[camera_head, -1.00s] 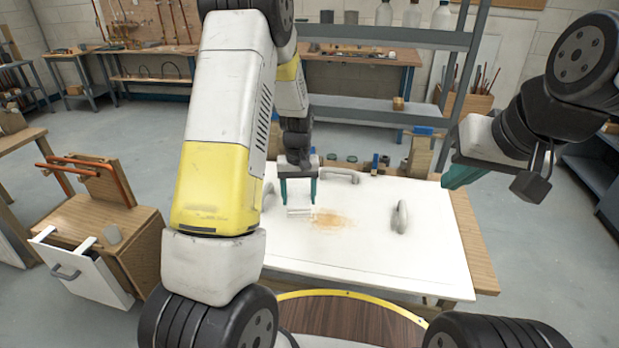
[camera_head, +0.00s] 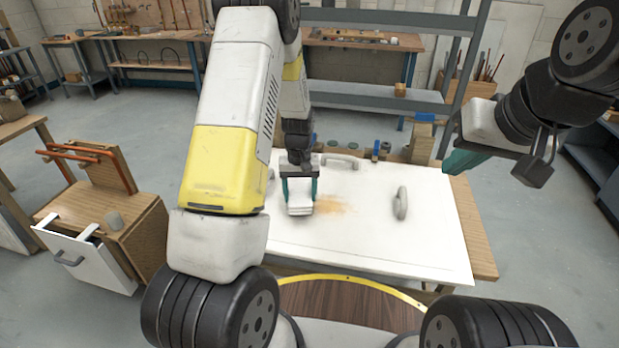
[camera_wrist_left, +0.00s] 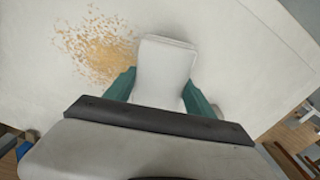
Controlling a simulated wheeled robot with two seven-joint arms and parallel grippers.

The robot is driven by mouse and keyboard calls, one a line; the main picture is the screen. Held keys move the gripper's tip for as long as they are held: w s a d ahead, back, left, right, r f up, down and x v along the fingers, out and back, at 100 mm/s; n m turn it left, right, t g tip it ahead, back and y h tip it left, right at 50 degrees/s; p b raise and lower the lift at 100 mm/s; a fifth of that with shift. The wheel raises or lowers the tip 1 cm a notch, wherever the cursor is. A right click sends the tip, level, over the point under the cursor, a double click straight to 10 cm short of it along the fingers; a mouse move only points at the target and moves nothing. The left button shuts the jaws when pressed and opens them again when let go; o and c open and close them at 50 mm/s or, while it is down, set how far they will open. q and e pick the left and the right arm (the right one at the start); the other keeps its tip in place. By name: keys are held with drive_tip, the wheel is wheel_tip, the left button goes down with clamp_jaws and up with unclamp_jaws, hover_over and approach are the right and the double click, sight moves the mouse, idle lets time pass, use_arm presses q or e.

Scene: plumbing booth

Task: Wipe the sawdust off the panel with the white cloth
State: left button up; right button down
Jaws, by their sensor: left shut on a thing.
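The white panel (camera_head: 360,254) lies flat on a wooden bench and has grey handles on it. A tan patch of sawdust (camera_head: 334,205) lies near the panel's middle; it also shows as loose grains in the left wrist view (camera_wrist_left: 97,47). My left gripper (camera_head: 300,195) is shut on the folded white cloth (camera_head: 300,210), which is low at the panel, just left of the sawdust. The cloth sits between the green fingers in the left wrist view (camera_wrist_left: 163,75). My right gripper (camera_head: 462,163) is up at the right, away from the panel; its finger gap is not clear.
One grey handle (camera_head: 401,203) stands on the panel right of the sawdust, another (camera_head: 340,161) at its back edge. Small items line the bench's back. A wooden cabinet (camera_head: 110,230) with an open drawer stands left. The panel's front right is clear.

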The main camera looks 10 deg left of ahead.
use_arm(q)
drive_tip(key=shift+f, duration=1.05)
idle(0.4)
